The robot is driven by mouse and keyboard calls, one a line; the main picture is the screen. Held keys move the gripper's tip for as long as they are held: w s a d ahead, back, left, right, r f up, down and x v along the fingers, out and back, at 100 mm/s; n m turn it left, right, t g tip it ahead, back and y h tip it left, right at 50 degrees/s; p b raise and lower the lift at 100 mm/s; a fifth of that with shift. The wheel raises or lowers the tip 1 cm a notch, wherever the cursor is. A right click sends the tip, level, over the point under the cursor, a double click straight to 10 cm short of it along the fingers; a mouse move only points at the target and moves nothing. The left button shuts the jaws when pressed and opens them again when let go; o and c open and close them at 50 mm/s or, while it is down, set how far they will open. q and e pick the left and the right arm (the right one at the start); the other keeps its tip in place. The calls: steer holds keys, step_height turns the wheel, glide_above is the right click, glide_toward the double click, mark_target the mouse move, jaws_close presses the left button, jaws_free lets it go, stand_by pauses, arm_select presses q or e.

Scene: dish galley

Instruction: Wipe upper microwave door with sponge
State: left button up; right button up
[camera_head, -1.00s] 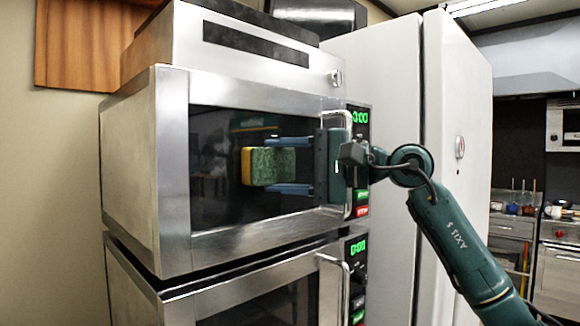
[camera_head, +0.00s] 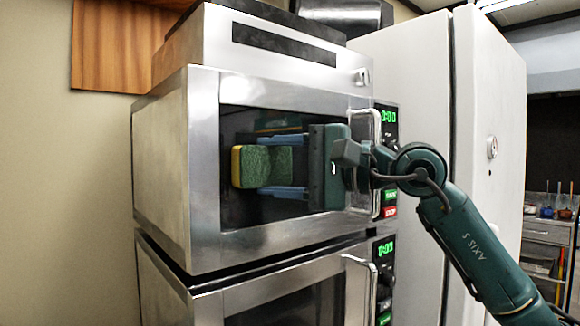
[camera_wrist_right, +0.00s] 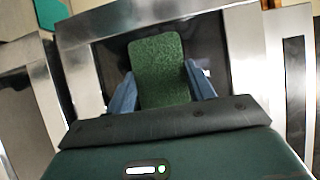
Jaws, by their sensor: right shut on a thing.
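The upper microwave (camera_head: 165,150) is a steel box with a dark glass door (camera_head: 235,208), which is shut. My right gripper (camera_head: 281,167) comes in from the right, level with the door's middle, and is shut on a green and yellow sponge (camera_head: 251,166). The sponge is held at the left part of the glass; I cannot tell for sure whether it touches. In the right wrist view the sponge (camera_wrist_right: 160,72) stands between the two blue fingers, green side showing, with the dark door behind it. My left gripper is not in view.
A second microwave (camera_head: 210,298) sits right below. The upper door's handle (camera_head: 362,125) is behind my right wrist, beside the control panel (camera_head: 386,150). A white cabinet (camera_head: 490,100) stands at the right, and a wooden panel (camera_head: 118,45) hangs at the upper left.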

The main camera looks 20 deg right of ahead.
steer(key=shift+s+a, duration=0.15)
steer(key=shift+a, duration=0.25)
steer(key=shift+s+d+f+b, duration=0.1)
steer(key=shift+s+d+b, duration=0.15)
steer(key=shift+s+b, duration=0.15)
steer(key=s, duration=0.1)
steer(key=s+d+b, duration=0.1)
steer(key=shift+s, duration=0.3)
steer(key=shift+s+d+b, duration=0.2)
steer(key=shift+s+b, duration=0.05)
steer(key=shift+s, duration=0.3)
steer(key=shift+s+d+b, duration=0.15)
steer(key=shift+s+b, duration=0.05)
steer(key=shift+s, duration=0.35)
steer(key=s, duration=0.1)
steer(key=s+d+b, duration=0.1)
steer(key=shift+s, duration=0.4)
